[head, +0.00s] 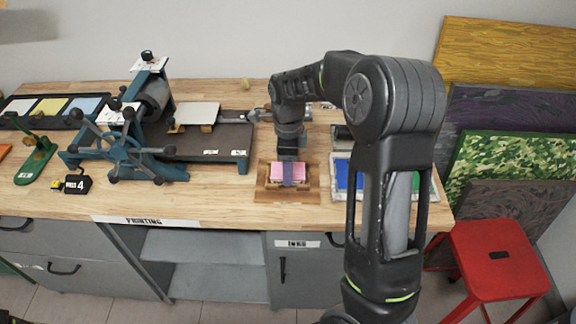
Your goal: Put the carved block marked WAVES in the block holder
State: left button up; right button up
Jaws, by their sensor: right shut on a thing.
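A pink carved block (277,172) shows at the wooden block holder (268,192) near the front edge of the bench; no WAVES mark can be read on it from here. My right gripper (289,165) points straight down over the block and is shut on it. The gripper hides the back and middle of the block. I cannot tell whether the block rests fully in the holder or sits slightly above it. My left gripper is out of view.
Right of the holder lies a tray with blue and green ink (341,176), partly behind my right arm. A teal printing press (140,140) stands to the left. A green tool (37,157) lies farther left. A red stool (490,260) stands by the right end.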

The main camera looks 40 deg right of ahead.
jog(key=shift+f, duration=0.25)
dwell(0.3)
jog(key=o, duration=1.5)
jog(key=shift+r, duration=0.35)
jog(key=shift+r+p, duration=3.1)
jog(key=shift+r, duration=0.6)
jog(key=shift+f, duration=0.1)
